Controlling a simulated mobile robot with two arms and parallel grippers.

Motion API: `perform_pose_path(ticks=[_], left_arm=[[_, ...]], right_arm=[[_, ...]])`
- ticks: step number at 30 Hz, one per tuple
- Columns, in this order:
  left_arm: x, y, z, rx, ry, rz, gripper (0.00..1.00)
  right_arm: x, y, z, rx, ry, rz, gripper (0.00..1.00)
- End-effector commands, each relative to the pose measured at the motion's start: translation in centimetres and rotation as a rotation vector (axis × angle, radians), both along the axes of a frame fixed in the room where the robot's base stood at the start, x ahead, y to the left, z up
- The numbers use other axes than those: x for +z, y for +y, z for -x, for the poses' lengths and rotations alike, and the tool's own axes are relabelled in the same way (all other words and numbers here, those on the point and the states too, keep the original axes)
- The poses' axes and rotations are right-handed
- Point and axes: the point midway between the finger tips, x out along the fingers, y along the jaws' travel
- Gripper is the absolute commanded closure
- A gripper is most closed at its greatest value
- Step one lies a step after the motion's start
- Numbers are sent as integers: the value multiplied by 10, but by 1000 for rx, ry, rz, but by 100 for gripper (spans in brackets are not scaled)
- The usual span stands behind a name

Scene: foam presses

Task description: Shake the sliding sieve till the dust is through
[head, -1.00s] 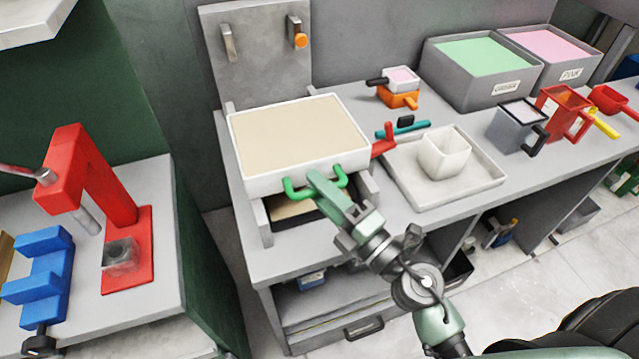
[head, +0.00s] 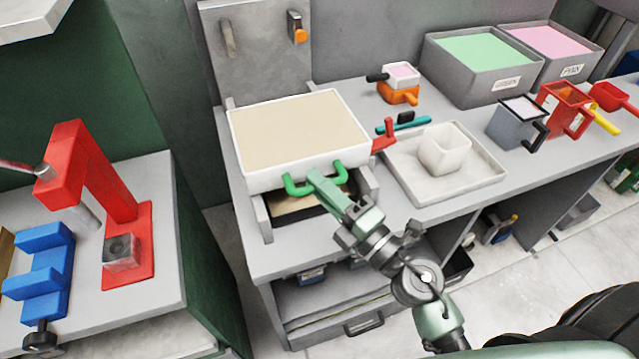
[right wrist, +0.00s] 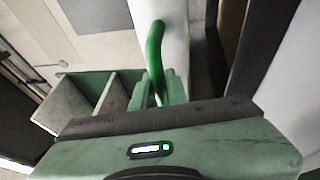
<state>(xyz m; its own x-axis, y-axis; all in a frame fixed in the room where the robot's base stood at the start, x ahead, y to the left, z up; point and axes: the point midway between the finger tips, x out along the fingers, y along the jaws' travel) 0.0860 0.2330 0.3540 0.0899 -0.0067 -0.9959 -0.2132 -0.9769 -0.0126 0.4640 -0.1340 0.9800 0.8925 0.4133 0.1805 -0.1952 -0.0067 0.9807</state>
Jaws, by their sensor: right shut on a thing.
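The sliding sieve (head: 300,130) is a white-framed box with a flat beige surface, sitting on grey rails on the bench. A green handle (head: 296,188) is on its front wall. My right gripper (head: 318,178) is shut on this handle near its middle. The right wrist view also shows the green handle (right wrist: 155,55) running into the jaws (right wrist: 158,92). Below the sieve, a dark tray (head: 290,206) with beige material in it shows partly between the rails. Most of it is hidden by the sieve and my gripper. My left gripper is not in view.
A pale tray (head: 480,190) with a white cup (head: 445,150) stands right of the sieve. A red tool (head: 385,138) lies close to the sieve's right side. Grey bins (head: 480,75) stand behind. A red press (head: 95,180) is on the left bench.

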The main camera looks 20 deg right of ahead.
Motion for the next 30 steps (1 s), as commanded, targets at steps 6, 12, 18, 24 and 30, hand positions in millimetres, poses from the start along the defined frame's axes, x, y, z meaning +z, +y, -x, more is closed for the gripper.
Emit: perform_pose_path(ticks=[6,12,18,24,30], left_arm=[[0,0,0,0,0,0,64],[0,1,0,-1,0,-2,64],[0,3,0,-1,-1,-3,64],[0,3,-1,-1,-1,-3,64],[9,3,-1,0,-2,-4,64]], right_arm=[[-1,0,0,1,2,1,100],[-1,0,0,1,2,1,100],[-1,0,0,1,2,1,100],[-1,0,0,1,2,1,100],[2,1,-15,1,1,1,100]])
